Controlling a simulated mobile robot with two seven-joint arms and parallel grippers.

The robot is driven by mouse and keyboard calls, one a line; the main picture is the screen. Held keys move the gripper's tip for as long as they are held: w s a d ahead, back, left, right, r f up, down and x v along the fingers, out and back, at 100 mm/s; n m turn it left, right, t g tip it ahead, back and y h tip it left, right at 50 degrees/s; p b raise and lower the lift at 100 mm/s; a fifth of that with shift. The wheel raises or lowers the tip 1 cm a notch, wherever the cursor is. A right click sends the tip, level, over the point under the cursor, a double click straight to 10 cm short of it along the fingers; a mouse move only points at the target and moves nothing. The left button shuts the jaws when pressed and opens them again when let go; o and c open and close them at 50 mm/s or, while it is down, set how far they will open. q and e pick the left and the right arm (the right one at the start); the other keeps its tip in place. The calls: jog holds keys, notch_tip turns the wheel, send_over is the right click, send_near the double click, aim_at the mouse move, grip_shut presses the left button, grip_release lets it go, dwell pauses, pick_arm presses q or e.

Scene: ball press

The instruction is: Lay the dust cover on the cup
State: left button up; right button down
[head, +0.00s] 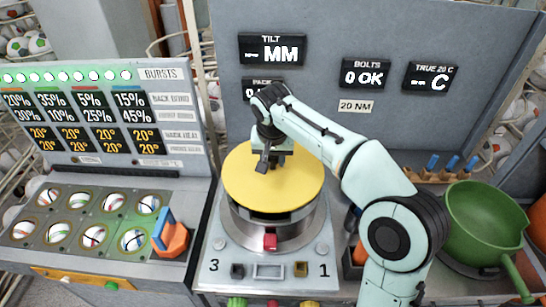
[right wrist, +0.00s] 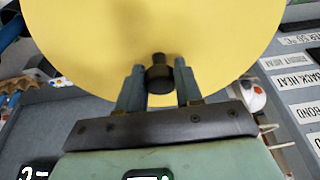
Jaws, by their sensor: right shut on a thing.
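The dust cover (head: 292,188) is a flat yellow disc with a dark knob, and it fills the upper part of the right wrist view (right wrist: 95,40). My right gripper (head: 268,163) comes from above and is shut on the knob (right wrist: 160,73) at the cover's middle. The cup (head: 276,234) is a round metal vessel directly below the cover. A dark gap shows under the cover's front edge; I cannot tell whether the cover touches the cup's rim. The cup's opening is hidden by the cover. My left gripper is not in view.
A grey panel with readouts (head: 272,50) stands close behind the cup. A tray of balls (head: 85,217) and an orange-and-blue tool (head: 170,235) are at left. A green pan (head: 485,220) is at right. A red block (head: 270,241) sits at the cup's front.

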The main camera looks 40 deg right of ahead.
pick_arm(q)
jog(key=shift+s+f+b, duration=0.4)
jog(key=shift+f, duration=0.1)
pick_arm(e)
jog(key=shift+f, duration=0.8)
jog(key=c, duration=0.7)
grip_release()
jog(key=shift+o, duration=0.2)
pick_arm(q)
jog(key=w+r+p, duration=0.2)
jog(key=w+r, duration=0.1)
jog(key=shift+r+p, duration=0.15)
jog(key=shift+p, duration=0.15)
pick_arm(e)
jog(key=v, duration=1.3)
jog(key=shift+r, duration=0.2)
